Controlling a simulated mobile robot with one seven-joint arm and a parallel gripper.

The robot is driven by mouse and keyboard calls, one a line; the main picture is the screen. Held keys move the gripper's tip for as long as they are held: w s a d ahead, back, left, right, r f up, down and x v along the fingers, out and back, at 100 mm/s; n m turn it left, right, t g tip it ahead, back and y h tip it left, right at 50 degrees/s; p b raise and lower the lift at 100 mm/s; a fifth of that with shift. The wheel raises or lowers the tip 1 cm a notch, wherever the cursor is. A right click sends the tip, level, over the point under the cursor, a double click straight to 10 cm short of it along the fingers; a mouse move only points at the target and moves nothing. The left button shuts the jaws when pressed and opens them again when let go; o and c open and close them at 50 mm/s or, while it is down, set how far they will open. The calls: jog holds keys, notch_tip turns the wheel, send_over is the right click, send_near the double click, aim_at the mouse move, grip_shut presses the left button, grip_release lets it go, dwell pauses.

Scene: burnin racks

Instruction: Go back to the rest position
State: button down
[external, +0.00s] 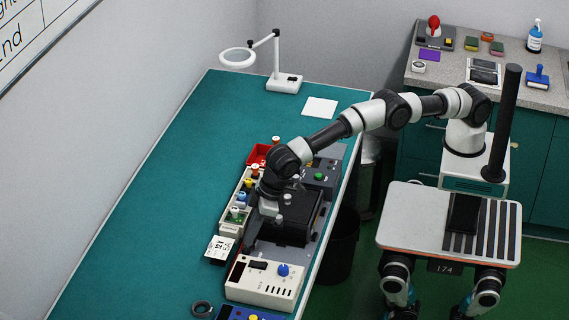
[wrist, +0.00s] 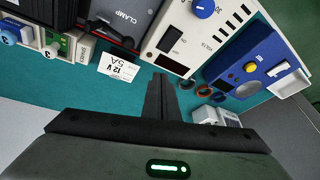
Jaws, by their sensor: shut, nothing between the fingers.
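My gripper (wrist: 158,98) is shut and empty. In the wrist view its fingers point up past the near edge of the white control box (wrist: 188,38). In the external view my gripper (external: 251,232) is low over the green bench (external: 165,170), beside the black clamp box (external: 291,218) and the white control box (external: 262,281). My arm reaches out from my base on the right. I cannot tell whether the fingertips touch anything.
A white "12 V 5A" card (wrist: 118,67) lies near my fingers. A row of coloured parts (external: 240,204), a red bin (external: 259,153) and a blue device (wrist: 246,66) are close. A magnifier lamp (external: 284,82) stands at the back. The bench's left side is clear.

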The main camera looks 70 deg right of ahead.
jog(key=w+d+r, duration=0.4)
jog(key=d+r, duration=0.8)
jog(key=r, duration=0.1)
jog(key=s+d+r+m+t+h, duration=0.1)
jog(key=s+d+r, duration=0.2)
jog(key=d+r, duration=0.5)
jog(key=s+d+r+m, duration=0.1)
jog(key=s+d+r, duration=0.3)
jog(key=d, duration=0.9)
jog(key=s+d+r+m+h, duration=0.1)
jog(key=s+d+r, duration=0.3)
jog(key=s+d, duration=1.1)
jog(key=s+d+f, duration=0.3)
jog(key=s+d, duration=0.1)
jog(key=s, duration=0.2)
jog(key=s+d+f+m, duration=0.1)
jog(key=s+d+f, duration=0.2)
jog(key=s, duration=0.4)
jog(key=shift+d+f+t+h, duration=0.4)
jog(key=shift+d, duration=0.15)
